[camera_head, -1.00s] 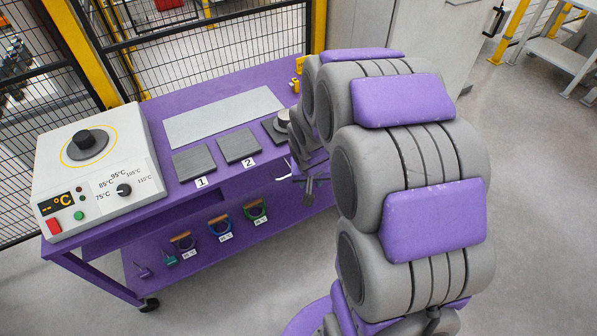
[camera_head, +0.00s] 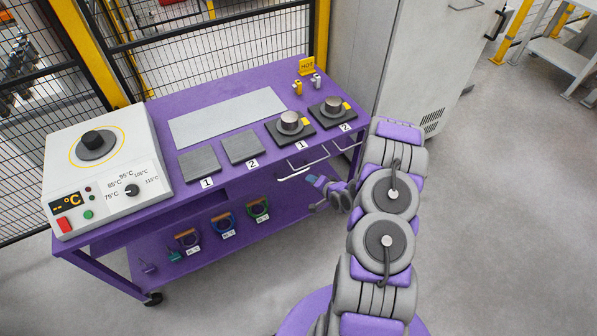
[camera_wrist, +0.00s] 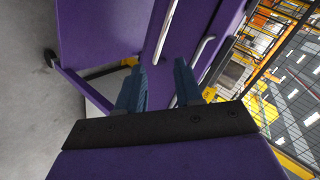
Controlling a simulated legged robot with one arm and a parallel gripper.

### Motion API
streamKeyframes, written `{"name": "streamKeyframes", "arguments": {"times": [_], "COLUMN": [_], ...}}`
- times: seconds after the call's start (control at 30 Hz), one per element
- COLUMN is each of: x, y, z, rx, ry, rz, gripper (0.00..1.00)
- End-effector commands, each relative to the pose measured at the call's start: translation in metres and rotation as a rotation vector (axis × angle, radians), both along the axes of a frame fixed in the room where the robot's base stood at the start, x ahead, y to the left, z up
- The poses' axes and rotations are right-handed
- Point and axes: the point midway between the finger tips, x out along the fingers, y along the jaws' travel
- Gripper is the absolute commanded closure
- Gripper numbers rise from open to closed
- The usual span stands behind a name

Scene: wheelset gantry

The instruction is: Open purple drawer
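The purple workbench (camera_head: 215,100) has drawer fronts under its right part, with silver bar handles: a left handle (camera_head: 308,159) and a right handle (camera_head: 347,147). The drawers look shut. In the wrist view, one handle (camera_wrist: 165,30) runs ahead between the fingertips' directions and another handle (camera_wrist: 200,55) lies near the right finger. My gripper (camera_head: 314,181) is just below and in front of the handles in the head view. Its dark blue fingers are apart and empty in the wrist view (camera_wrist: 160,80). I cannot tell whether a finger touches a handle.
A white heater box (camera_head: 100,170) stands on the bench's left end. Dark plates with metal cylinders (camera_head: 290,122) stand above the handles. Several coloured-handled items (camera_head: 222,225) are on the lower shelf. A grey cabinet (camera_head: 425,70) stands right of the bench. Floor in front is clear.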

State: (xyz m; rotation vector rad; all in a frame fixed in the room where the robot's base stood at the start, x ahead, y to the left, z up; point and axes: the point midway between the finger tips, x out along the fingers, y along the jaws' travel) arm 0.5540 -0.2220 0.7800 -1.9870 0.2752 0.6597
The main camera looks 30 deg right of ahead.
Motion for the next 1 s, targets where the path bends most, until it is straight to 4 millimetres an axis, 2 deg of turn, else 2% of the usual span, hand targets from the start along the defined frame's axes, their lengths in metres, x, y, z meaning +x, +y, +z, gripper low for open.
{"name": "streamKeyframes", "arguments": {"times": [0.1,0.27,0.4,0.6,0.77,1.0], "x": [-0.013,-0.031,-0.044,-0.051,-0.042,-0.005], "y": [0.000,0.001,0.002,0.004,0.008,0.008], "z": [-0.020,-0.035,-0.040,-0.041,-0.043,-0.051], "rx": [0.124,0.285,0.387,0.449,0.452,0.453], "ry": [-0.085,-0.206,-0.287,-0.345,-0.349,-0.350], "rz": [-0.065,-0.150,-0.206,-0.241,-0.239,-0.236], "gripper": [0.65,0.65,0.65,0.65,0.65,0.65]}}
